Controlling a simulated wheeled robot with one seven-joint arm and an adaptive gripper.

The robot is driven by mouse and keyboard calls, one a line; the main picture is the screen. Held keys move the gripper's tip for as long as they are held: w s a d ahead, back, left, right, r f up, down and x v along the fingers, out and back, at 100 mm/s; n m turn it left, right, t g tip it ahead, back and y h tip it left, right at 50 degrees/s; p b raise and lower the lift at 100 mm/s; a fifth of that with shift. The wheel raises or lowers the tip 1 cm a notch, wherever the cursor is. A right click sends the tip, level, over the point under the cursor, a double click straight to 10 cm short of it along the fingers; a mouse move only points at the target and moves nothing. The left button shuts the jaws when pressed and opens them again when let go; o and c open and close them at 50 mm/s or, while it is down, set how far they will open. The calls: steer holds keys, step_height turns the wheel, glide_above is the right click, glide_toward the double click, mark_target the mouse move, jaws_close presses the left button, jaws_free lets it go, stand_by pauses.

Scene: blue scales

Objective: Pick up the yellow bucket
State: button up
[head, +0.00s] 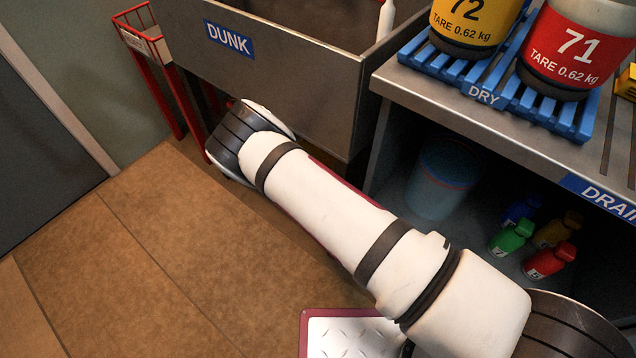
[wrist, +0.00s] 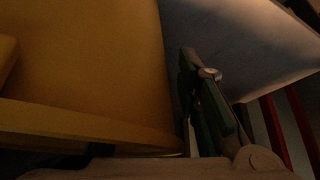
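A large yellow surface (wrist: 85,65) fills the left half of the wrist view, very close to the camera, with a straight edge or rim low down. It may be the yellow bucket, but its whole shape is out of frame. A dark finger of my gripper (wrist: 207,103) stands at the right edge of this surface. I cannot tell whether it touches, and no second finger shows clearly. In the head view my gripper is hidden beyond the bent arm, low beside the DUNK tank (head: 285,85). A yellow-banded container marked 72 (head: 465,25) stands on the counter.
The blue DRY rack (head: 560,118) also holds a red-banded container marked 71 (head: 575,50). A blue bucket (head: 440,180) and several small bottles (head: 512,237) sit on the shelf below. A red stand (head: 165,95) is left of the tank. The brown floor (head: 130,270) is clear.

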steer(key=shift+w+f, duration=0.1)
jaws_close()
steer(key=shift+a, duration=0.1)
stand_by(0.3)
